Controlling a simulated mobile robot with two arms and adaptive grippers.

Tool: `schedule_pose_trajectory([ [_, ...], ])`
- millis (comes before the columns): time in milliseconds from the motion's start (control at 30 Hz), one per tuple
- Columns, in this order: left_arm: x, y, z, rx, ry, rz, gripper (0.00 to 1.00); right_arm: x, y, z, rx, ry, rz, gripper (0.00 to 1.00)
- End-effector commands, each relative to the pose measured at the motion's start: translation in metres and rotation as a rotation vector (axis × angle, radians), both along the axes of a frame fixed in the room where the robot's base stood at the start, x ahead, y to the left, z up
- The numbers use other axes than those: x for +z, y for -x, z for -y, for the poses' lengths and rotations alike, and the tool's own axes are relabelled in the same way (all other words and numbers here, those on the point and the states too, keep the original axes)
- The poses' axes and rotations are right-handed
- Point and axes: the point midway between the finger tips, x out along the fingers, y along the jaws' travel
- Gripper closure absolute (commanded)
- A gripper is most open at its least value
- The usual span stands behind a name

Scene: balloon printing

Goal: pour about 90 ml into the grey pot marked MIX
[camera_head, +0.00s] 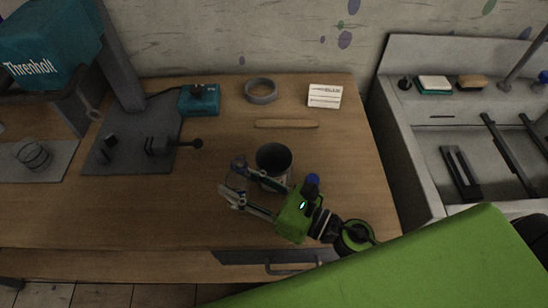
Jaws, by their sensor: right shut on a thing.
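The dark grey pot (273,157) stands upright on the wooden worktop, open at the top. A pale patch shows low on its front, but I cannot read any marking, and a gripper finger partly covers it. My right gripper (235,178) reaches in from the lower right, with its fingers in front of and to the left of the pot. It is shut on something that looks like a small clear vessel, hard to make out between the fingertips. I cannot tell its tilt or contents. My left gripper is not in view.
A wooden stick (286,124), a grey ring (261,91), a white card (325,96) and a teal box (200,99) lie behind the pot. A teal machine (48,52) stands at the left. A sink (425,150) is at the right. The worktop's left front is clear.

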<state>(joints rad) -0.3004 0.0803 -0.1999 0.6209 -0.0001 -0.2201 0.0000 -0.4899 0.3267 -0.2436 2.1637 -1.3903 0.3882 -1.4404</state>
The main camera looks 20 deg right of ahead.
Motion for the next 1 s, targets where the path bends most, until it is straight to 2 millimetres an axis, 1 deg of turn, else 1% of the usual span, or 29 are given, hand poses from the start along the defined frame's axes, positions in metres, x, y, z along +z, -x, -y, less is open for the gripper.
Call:
schedule_pose_trajectory([
  [33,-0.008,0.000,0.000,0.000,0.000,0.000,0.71,-0.010,0.000,0.000,0.000,0.024,0.013,0.89],
  [100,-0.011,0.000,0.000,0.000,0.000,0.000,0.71,-0.016,0.000,-0.001,-0.001,0.055,0.031,0.89],
  [300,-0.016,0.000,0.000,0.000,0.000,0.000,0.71,-0.025,0.001,-0.002,-0.002,0.111,0.062,0.89],
  [1000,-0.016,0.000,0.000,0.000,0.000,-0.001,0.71,-0.026,0.001,-0.002,-0.002,0.122,0.068,0.89],
])
